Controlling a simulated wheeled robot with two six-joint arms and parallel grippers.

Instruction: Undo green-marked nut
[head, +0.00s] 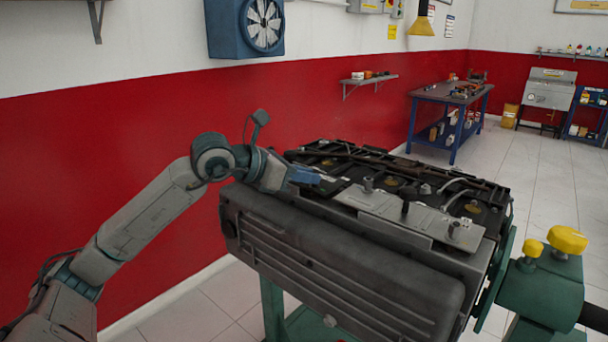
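The engine (340,260) is mounted on a green stand (272,305) in front of me. A light grey plate (385,208) lies on its top, with a few upright posts or nuts, such as a dark one (405,209) and a grey one (454,229). I cannot make out a green mark on any nut. My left gripper (308,176) is over the far left part of the engine top, left of the plate. Its fingers are small and seen from the side, so I cannot tell whether they are open or touch anything. My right gripper is out of view.
Yellow knobs (567,239) and a green mount stand at the engine's right end. A blue workbench (450,95) with parts is at the back. A red and white wall (130,130) runs along the left. Tiled floor is clear at the right.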

